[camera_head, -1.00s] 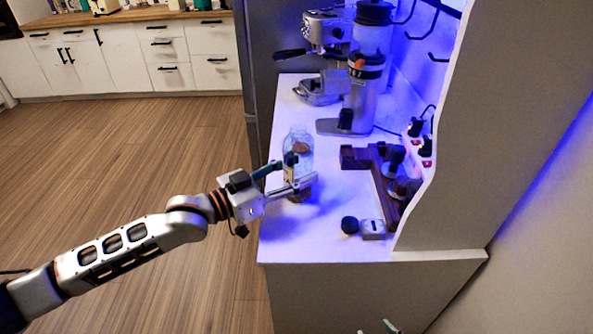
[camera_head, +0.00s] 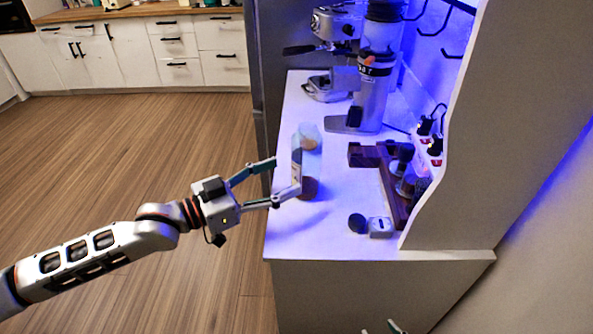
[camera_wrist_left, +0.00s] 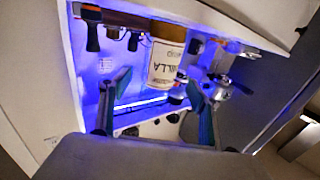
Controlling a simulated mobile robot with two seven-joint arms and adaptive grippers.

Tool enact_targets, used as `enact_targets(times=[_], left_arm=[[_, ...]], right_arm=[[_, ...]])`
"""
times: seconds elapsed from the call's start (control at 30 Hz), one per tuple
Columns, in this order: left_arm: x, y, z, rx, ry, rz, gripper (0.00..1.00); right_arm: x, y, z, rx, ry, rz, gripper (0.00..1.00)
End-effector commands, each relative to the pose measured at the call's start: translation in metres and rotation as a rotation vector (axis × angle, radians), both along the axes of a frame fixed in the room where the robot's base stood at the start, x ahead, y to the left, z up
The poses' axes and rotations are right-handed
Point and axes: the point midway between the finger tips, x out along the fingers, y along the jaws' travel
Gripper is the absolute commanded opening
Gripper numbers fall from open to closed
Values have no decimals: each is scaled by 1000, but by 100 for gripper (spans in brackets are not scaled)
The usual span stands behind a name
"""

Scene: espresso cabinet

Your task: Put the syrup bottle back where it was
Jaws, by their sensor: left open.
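The syrup bottle (camera_head: 311,163), clear with brown at its lower end and a pale label, stands on the white counter (camera_head: 295,235) near its left edge. In the left wrist view the labelled bottle (camera_wrist_left: 163,62) shows beyond the fingers. My left gripper (camera_head: 286,177) is open to the left of the bottle, its fingers spread and pointing at it. The bottle is not clamped; whether the nearer fingertip touches it, I cannot tell. Only the tips of my right gripper (camera_head: 384,328) show at the bottom edge of the head view.
A grinder (camera_head: 373,85) and an espresso machine (camera_head: 335,25) stand at the back of the counter. A dark wooden stand (camera_head: 388,180) with tools is right of the bottle. A small scale-like block (camera_head: 380,228) and a round black piece (camera_head: 357,223) lie in front.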

Motion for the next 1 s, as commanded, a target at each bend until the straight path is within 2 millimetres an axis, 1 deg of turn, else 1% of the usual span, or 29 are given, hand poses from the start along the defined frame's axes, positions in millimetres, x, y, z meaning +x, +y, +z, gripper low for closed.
enact_targets(times=[0.03, 0.1, 0.3, 0.47, 1.0], left_arm=[[-5, 10, -2, 2, 2, 2, 62], [-13, 19, -2, 3, 1, 1, 62], [-25, 37, -1, 1, 1, 0, 62], [-29, 42, 0, 0, -1, 0, 62], [-29, 42, 0, -1, -1, 0, 62]], right_arm=[[0, 0, -2, 0, 0, 0, 42], [0, 0, -3, 0, 1, 0, 42], [0, 0, -5, -1, 2, 0, 42], [-1, 0, -5, -1, 2, 0, 42], [0, 0, -5, -1, 2, 0, 42]])
